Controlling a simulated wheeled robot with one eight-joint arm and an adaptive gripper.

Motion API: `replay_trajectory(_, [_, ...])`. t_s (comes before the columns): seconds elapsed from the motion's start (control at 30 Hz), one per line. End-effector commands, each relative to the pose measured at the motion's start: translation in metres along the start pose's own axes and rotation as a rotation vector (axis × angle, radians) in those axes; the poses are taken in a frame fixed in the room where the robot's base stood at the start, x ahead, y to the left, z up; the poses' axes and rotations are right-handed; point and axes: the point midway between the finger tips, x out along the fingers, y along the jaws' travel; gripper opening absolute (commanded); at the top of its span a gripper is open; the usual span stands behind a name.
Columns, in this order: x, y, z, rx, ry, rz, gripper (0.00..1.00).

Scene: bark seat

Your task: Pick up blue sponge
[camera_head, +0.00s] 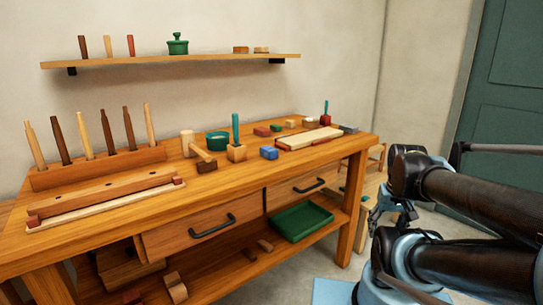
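A small blue block (268,153), which looks like the blue sponge, lies on the workbench top (222,181) near its front edge, right of the middle. A wooden block with an upright green handle (236,152) stands just left of it. A long pale and red wooden piece (309,138) lies to its right. My gripper (385,212) seems to be the small dark part beside the arm, off the bench's right end and well apart from the blue block. Its fingers are too small and overlapped to tell their state.
A rack of upright wooden tools (98,165) fills the bench's left. A green tray (300,221) sits on the lower shelf. A wall shelf (170,61) hangs above.

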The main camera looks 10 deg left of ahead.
Motion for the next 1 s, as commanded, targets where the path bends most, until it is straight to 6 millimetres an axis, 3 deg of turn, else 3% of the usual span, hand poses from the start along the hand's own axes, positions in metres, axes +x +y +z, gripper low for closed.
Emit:
replay_trajectory(0.37, [0.0,0.0,0.0,0.0,0.0,0.0,0.57])
replay_trajectory(0.5, [-0.01,-0.001,0.005,-0.019,0.01,-0.001,0.82])
replay_trajectory(0.57, [-0.016,-0.004,-0.001,-0.054,0.008,-0.003,0.82])
replay_trajectory(0.77, [-0.06,-0.022,-0.045,-0.304,-0.011,-0.02,0.82])
replay_trajectory(1.0, [-0.116,-0.061,-0.108,-0.679,-0.032,-0.047,0.82])
